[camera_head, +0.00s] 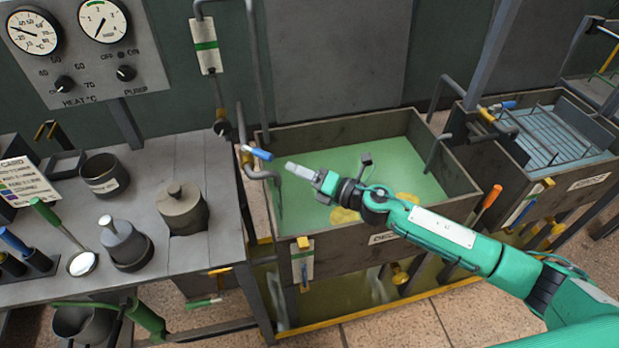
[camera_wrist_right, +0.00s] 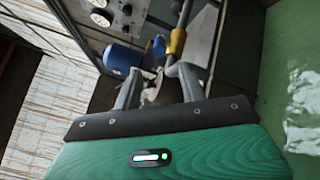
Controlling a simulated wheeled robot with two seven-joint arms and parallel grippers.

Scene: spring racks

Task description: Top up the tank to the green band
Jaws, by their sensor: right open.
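The tank (camera_head: 345,243) is an open grey box holding pale green liquid (camera_head: 390,165), with yellow shapes in it. A small plate with a green band (camera_head: 302,262) is on its front; the level against the band is too small to read. A pipe tap with a blue handle (camera_head: 257,153) is at the tank's left rim. The blue handle also shows in the right wrist view (camera_wrist_right: 122,58), beside a yellow pipe part (camera_wrist_right: 177,42). My right gripper (camera_head: 300,171) is open and empty over the tank's left part, just right of the tap and apart from it. My left gripper is out of view.
A second tank (camera_head: 530,205) with a rack stands at the right. A bench (camera_head: 85,275) with pots and a ladle stands at the left, under a gauge panel (camera_head: 90,45). A plate with a green band (camera_head: 206,45) hangs on the pipe above the tap.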

